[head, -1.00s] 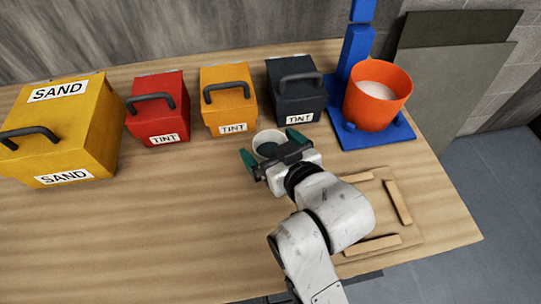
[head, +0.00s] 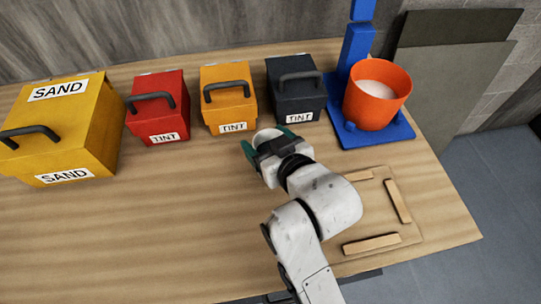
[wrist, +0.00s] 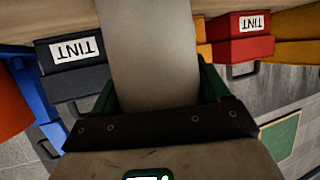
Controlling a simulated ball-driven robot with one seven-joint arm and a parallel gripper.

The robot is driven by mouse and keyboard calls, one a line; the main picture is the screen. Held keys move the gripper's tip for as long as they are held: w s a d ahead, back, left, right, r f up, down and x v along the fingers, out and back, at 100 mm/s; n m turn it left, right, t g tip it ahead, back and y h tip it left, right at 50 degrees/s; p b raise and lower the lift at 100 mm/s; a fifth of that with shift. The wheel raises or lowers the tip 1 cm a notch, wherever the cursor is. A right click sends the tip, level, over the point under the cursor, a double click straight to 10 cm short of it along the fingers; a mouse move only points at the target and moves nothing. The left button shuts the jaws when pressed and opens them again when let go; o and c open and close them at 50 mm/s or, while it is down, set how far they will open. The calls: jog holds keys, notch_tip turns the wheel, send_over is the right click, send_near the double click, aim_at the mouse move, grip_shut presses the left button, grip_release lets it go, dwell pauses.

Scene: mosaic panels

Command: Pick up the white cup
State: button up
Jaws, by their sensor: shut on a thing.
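The white cup (head: 266,133) shows in the head view just past my gripper, in front of the orange-yellow and dark TINT boxes. My gripper (head: 268,140) is shut on it, with one green finger on each side; the gripper body hides most of the cup. In the wrist view the cup (wrist: 152,50) fills the space between the green fingers as a pale smooth wall. I cannot tell whether its base touches the table.
Behind stand a red TINT box (head: 158,108), an orange-yellow TINT box (head: 228,98) and a dark TINT box (head: 297,90). A yellow SAND box (head: 65,130) is at left. An orange bucket (head: 375,100) sits on a blue stand at right. The front-left table is clear.

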jog(key=shift+c, duration=0.9)
jog(key=shift+r, duration=0.15)
